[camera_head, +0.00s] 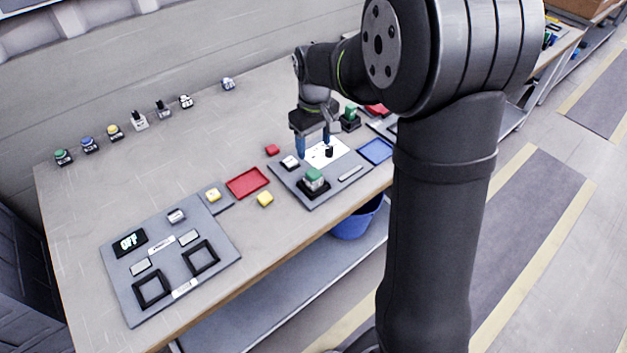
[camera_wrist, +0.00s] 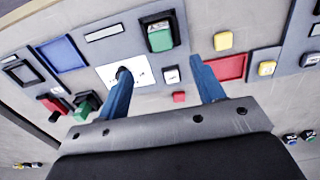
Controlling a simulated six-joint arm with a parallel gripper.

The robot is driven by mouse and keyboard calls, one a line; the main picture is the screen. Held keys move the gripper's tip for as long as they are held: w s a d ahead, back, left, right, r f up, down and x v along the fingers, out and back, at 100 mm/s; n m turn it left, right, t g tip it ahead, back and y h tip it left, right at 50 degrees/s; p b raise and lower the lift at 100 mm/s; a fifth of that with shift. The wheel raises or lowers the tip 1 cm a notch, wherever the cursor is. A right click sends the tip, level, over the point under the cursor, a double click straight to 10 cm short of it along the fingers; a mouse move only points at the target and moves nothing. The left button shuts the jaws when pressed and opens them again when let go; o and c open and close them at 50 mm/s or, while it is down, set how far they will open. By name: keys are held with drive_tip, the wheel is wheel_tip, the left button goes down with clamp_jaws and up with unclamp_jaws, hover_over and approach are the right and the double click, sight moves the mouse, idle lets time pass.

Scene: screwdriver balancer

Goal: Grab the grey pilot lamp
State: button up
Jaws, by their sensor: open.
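A small pale grey-white lamp (camera_head: 290,162) on a dark base is set in the grey panel (camera_head: 318,195); I cannot tell for sure that it is the grey pilot lamp. It also shows in the wrist view (camera_wrist: 171,76), between and beyond my blue fingers. A similar pale lamp (camera_head: 176,215) is on the left panel. My gripper (camera_head: 313,144) is open and empty, fingers pointing down above the panel near the white plate. In the wrist view, its fingers (camera_wrist: 162,88) are wide apart, and the left one partly covers the white plate's black knob (camera_wrist: 125,73).
A green button (camera_head: 314,178) stands on the panel's front part. A red tray (camera_head: 248,183), blue tray (camera_head: 376,151), red block (camera_head: 272,150) and yellow button (camera_head: 265,199) surround the panel. Several buttons line the table's back, including a green one (camera_head: 63,157). Open table lies between.

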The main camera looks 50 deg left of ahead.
sight(312, 171)
wheel_tip(312, 171, down, 8)
drive_tip(key=shift+r, duration=0.15)
drive_tip(key=f, duration=0.5)
drive_tip(key=shift+s+a, duration=0.1)
drive_tip(key=shift+a, duration=0.2)
drive_tip(key=c, duration=1.1)
